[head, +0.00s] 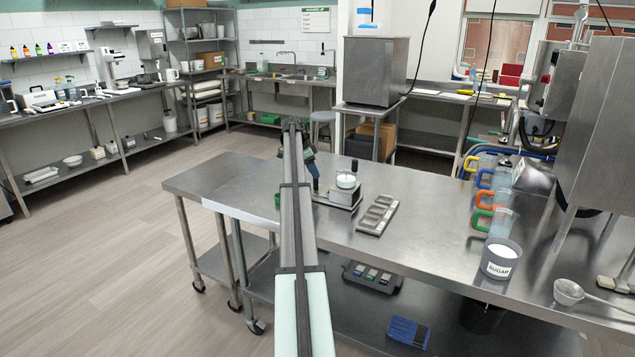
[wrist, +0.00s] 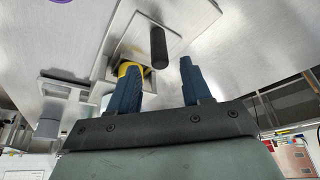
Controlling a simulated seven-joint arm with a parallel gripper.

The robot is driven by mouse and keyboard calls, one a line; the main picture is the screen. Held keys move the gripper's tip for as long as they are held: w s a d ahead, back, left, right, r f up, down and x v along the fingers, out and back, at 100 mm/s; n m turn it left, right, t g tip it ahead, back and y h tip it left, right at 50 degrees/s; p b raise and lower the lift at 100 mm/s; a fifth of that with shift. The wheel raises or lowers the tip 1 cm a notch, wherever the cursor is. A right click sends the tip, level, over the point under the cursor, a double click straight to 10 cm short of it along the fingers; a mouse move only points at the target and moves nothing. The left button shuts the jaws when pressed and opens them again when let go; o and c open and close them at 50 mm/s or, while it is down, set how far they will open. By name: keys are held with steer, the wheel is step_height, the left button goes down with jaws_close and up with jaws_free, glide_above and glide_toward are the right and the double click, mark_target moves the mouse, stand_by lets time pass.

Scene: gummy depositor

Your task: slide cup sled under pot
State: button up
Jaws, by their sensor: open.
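My gripper (head: 312,172) is above the left part of the steel table, largely behind my own arm in the head view. In the wrist view its two blue fingers (wrist: 161,70) are apart, with nothing gripped. A black upright handle (wrist: 158,48) shows near the fingertips, toward the gap between them; I cannot tell if it touches. It stands by a flat metal plate (wrist: 180,22), apparently the cup sled. A yellow part (wrist: 130,69) is partly hidden behind the left finger. In the head view, a white round piece (head: 346,182) sits on a small metal unit (head: 340,199). I cannot pick out the pot for certain.
A metal tray with compartments (head: 378,214) lies right of the unit. Pitchers with coloured handles (head: 484,199), a sugar bucket (head: 501,259) and a ladle (head: 570,291) stand farther right. A large steel machine (head: 600,130) rises at the right. The table's middle is clear.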

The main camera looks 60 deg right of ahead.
mark_target(318, 189)
steer(key=shift+x, duration=2.85)
jaws_close()
